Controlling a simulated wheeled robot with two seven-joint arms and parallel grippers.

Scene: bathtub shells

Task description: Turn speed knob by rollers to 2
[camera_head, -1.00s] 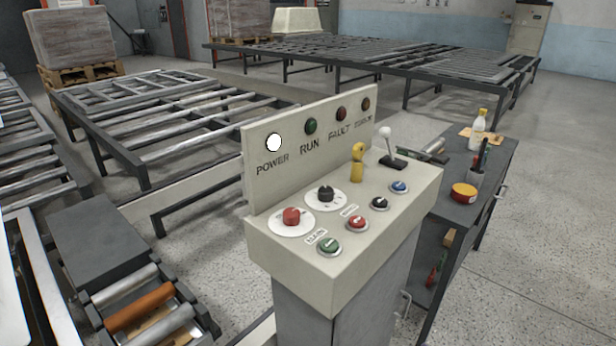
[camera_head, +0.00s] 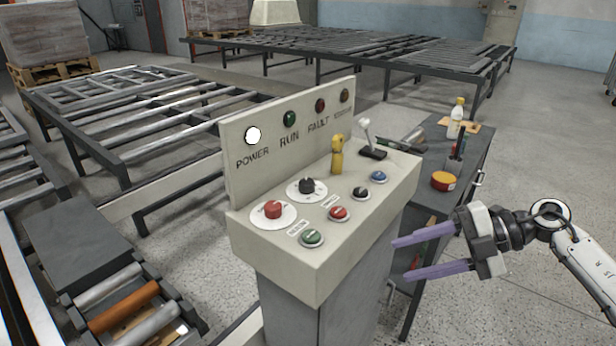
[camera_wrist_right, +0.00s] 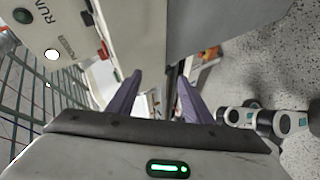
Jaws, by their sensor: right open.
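The control panel (camera_head: 340,240) is a cream box on a grey pedestal. Two round knobs on white dials sit at its left: a red knob (camera_head: 272,209) and, behind it to the right, a black knob (camera_head: 307,186). The dial markings are too small to read, so I cannot tell either setting. My right gripper (camera_head: 402,260) is open and empty, its purple fingers pointing left, beside the panel's right side and apart from the knobs. In the right wrist view the fingers (camera_wrist_right: 160,98) show spread near the panel. My left gripper is not in view.
The panel top also holds a green button (camera_head: 312,237), a red button (camera_head: 339,213), a yellow key-like switch (camera_head: 337,155) and a white lever (camera_head: 366,135). Rollers (camera_head: 125,305) lie at the lower left. A dark cart (camera_head: 462,150) with a bottle stands behind the right gripper.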

